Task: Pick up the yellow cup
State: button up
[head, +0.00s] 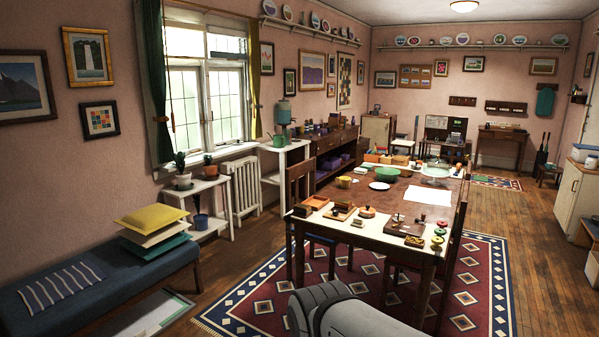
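A small yellow cup (344,182) stands on the long wooden table (400,205), near its left edge. It is small in the picture, and I cannot make out its handle or inside. A white plate (379,186) lies to its right, and a green bowl (387,173) is behind that plate. A rounded grey part of my own body shows at the bottom middle, in front of the table. My gripper is not in view.
Chairs (301,200) stand close around the table. Its near end holds several small wooden items and a pale sheet. A patterned rug (470,290) lies underneath. A blue bench (100,285) with cushions is at left. Wooden floor at right is open.

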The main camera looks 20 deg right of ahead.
aim_at(344, 181)
jog(key=u, duration=0.05)
jog(key=k, duration=1)
jog(key=z, duration=0.15)
jog(key=i, duration=8.15)
jog(key=z, duration=0.1)
